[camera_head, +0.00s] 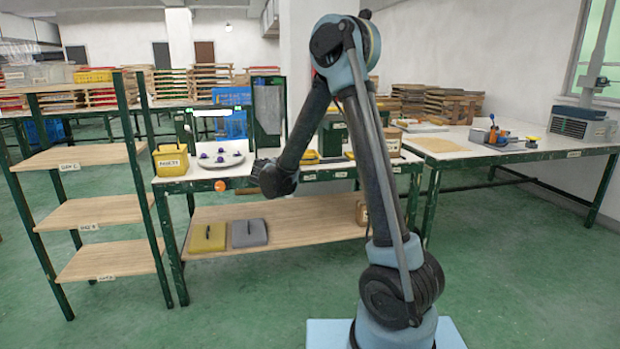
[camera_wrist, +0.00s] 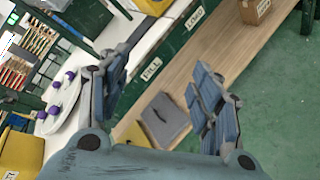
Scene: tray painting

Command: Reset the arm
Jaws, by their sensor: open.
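My arm stands in the middle of the head view, rising from its base and bent at the top, with its forearm slanting down to the left. My gripper shows in the wrist view (camera_wrist: 160,95) with its two blue-padded fingers wide apart and nothing between them. Beyond the fingers are the edge of the table and the wooden lower shelf. In the head view the gripper itself is hard to make out at the end of the dark forearm, in front of the table's front edge.
A white plate (camera_head: 222,164) with several purple-topped items stands on the table beside a yellow bin (camera_head: 171,160). A yellow case (camera_head: 207,238) and a grey case (camera_head: 249,233) lie on the lower shelf (camera_head: 310,228). A shelf rack (camera_head: 90,155) stands at left. The green floor in front is clear.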

